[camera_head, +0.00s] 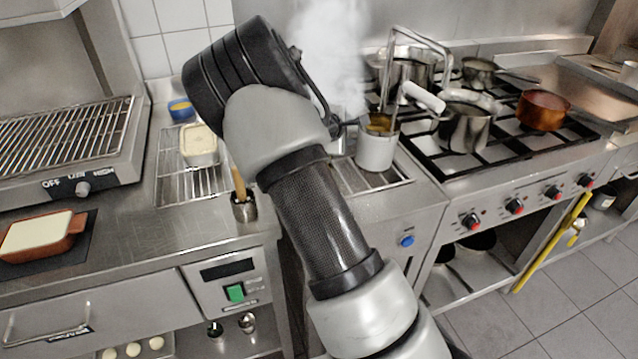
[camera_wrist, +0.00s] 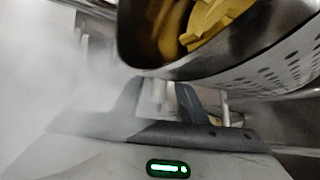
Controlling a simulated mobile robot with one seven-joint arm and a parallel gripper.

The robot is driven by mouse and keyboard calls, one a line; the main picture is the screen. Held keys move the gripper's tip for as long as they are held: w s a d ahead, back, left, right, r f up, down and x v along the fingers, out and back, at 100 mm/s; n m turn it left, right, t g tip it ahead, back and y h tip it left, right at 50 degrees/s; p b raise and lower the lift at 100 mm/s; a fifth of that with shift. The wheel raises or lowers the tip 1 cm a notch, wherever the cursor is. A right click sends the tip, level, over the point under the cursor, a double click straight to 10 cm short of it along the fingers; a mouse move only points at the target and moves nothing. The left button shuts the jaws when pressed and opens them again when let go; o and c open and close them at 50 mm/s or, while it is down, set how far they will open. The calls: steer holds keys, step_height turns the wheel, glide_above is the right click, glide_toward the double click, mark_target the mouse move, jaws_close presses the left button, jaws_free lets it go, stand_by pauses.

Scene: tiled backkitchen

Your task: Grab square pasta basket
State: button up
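A metal pasta basket (camera_head: 376,152) with yellow pasta at its top stands at the right end of the wire rack, beside the stove. A tall bent metal handle rises above it. In the wrist view, a perforated metal basket (camera_wrist: 270,75) with rounded corners and yellow pasta inside fills the upper right, very close. My gripper (camera_wrist: 160,95) has its two dark fingers apart just below the basket's near corner. A thin pale metal piece shows between them; I cannot tell if they touch it. In the head view the fingers are mostly hidden by my arm and steam.
White steam (camera_head: 335,50) rises behind my gripper and blurs the wrist view's left. Several pots, including a copper pot (camera_head: 543,110), stand on the stove at right. A white container (camera_head: 199,145) and a utensil cup (camera_head: 244,208) stand left of my arm.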

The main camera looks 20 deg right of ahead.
steer(key=shift+w+d+f, duration=0.15)
steer(key=shift+w+d, duration=0.05)
jaws_close()
stand_by(0.3)
